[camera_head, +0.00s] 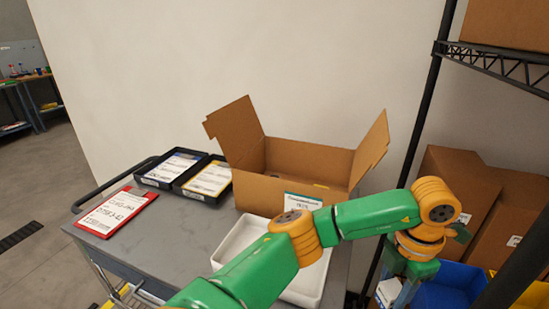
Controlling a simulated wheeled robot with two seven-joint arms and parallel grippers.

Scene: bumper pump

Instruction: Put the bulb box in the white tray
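The white tray (231,244) sits at the front right of the grey table, partly hidden behind my green and orange arm. My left arm comes in from the bottom, left of centre, and reaches across to the right. Its gripper (399,289) points down beside the blue bin, right of the table. A small white printed box (388,291), possibly the bulb box, shows at the gripper. I cannot tell whether the fingers are closed on it. My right gripper is not in view.
An open cardboard box (262,194) stands behind the tray. Two black trays with papers (188,177) and a red clipboard (117,211) lie to its left. A black shelf post (424,105), a blue bin (449,287) and brown cartons (460,178) are at right.

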